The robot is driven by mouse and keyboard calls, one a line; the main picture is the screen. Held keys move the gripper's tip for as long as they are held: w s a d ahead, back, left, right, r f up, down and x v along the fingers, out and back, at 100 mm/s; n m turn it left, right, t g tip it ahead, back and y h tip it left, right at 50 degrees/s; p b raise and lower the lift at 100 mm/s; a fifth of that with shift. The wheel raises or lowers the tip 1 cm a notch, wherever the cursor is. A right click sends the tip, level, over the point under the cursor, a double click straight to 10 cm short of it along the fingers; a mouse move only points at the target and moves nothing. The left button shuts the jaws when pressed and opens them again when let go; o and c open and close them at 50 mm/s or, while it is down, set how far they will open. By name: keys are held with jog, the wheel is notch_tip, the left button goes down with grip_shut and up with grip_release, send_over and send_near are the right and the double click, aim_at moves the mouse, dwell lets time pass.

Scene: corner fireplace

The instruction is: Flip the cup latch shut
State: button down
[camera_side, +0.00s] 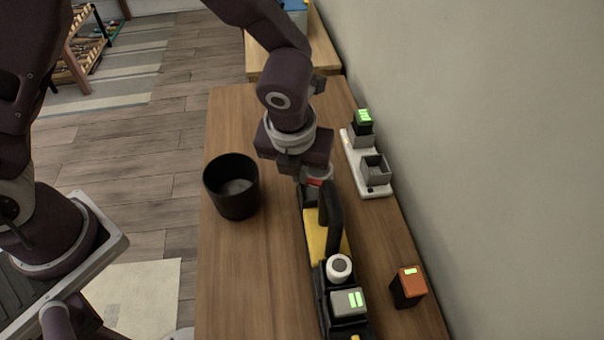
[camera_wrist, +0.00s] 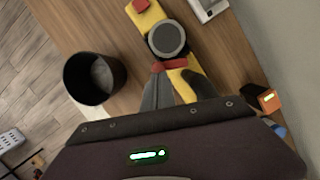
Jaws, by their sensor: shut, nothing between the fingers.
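A black-and-yellow handheld tool (camera_side: 315,235) lies lengthwise on the wooden table. At its far end is a round grey cup (camera_wrist: 168,38), partly behind my gripper in the side view. A red latch tab (camera_wrist: 170,65) crosses the yellow body beside the cup; red also shows in the side view (camera_side: 316,182). Whether the latch is fully seated I cannot tell. My gripper (camera_wrist: 160,74) is shut and empty, its fingertips close to the tab's left end; contact is unclear. In the side view my gripper (camera_side: 299,178) is low over the tool's far end. The tool's black handle (camera_side: 331,215) stands nearby.
A black bin (camera_side: 231,187) stands left of the tool. A white charger base (camera_side: 371,179) with a green-lit battery (camera_side: 362,124) is at the right, by the wall. An orange-and-black battery (camera_side: 408,286) stands right of the tool. The table's left front is clear.

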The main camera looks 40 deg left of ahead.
jog(key=m, duration=0.2)
jog(key=w+a+m+h, duration=0.1)
jog(key=m, duration=0.1)
jog(key=w+m, duration=0.1)
jog(key=m, duration=0.1)
jog(key=shift+w+a+h, duration=0.1)
jog(key=shift+a+h, duration=0.25)
jog(key=shift+h, duration=0.05)
jog(key=shift+w+a+m, duration=0.1)
jog(key=shift+w+m, duration=0.55)
jog(key=shift+m, duration=0.35)
jog(key=shift+d, duration=0.85)
jog(key=a+v, duration=0.1)
jog(key=v, duration=0.9)
